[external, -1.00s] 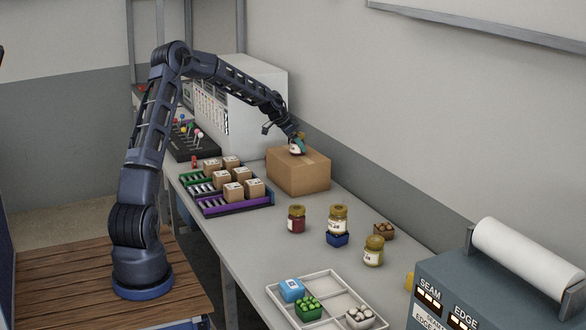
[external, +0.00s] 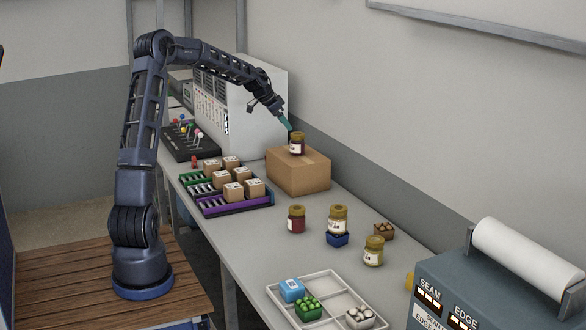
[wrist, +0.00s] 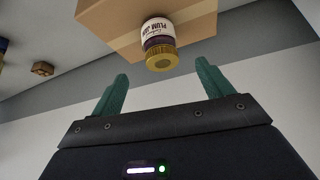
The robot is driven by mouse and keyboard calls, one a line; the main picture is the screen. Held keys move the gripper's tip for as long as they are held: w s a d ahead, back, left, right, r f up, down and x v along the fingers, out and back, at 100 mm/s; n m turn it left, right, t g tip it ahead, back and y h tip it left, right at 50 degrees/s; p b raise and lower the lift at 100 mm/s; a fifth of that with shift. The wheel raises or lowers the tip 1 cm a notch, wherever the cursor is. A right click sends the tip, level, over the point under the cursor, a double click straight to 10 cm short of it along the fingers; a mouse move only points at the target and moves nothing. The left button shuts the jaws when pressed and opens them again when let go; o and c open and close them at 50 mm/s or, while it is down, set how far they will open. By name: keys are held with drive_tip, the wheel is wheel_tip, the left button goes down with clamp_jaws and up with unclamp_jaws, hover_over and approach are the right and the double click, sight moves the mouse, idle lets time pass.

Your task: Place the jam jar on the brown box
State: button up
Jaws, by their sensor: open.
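A jam jar (external: 297,144) with a dark body, white label and gold lid stands upright on top of the brown box (external: 299,178). In the wrist view the jar (wrist: 157,42) reads "PLUM JAM", and the box (wrist: 112,27) shows behind it. My gripper (external: 288,125) is just above and beside the jar's lid. In the wrist view its two green fingers (wrist: 160,84) are spread wide, with nothing between them and the jar beyond their tips.
Other jars, a red one (external: 296,219), one above a blue container (external: 338,219) and a yellowish one (external: 374,251), stand on the table. A divided tray (external: 341,293) is in front. Racks with small boxes (external: 235,205) are left of the brown box. A grey machine (external: 270,100) stands behind.

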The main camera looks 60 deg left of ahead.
drive_tip(key=s+d+r+g+y, duration=0.1)
drive_tip(key=s+d+r, duration=0.3)
drive_tip(key=d, duration=0.6)
drive_tip(key=s+d+r, duration=0.3)
drive_tip(key=s+d, duration=0.4)
drive_tip(key=d, duration=0.3)
drive_tip(key=s+d+r+g+y, duration=0.1)
drive_tip(key=s+d+r, duration=0.3)
drive_tip(key=d, duration=0.7)
drive_tip(key=s+d+f, duration=0.1)
drive_tip(key=s+d, duration=0.2)
drive_tip(key=s, duration=0.6)
drive_tip(key=s+d+f+n, duration=0.1)
drive_tip(key=s+d, duration=0.3)
drive_tip(key=s, duration=0.6)
drive_tip(key=s+d+f+h, duration=0.1)
drive_tip(key=s+d, duration=0.3)
drive_tip(key=s, duration=0.6)
drive_tip(key=shift+f+n, duration=0.4)
drive_tip(key=shift+f, duration=0.25)
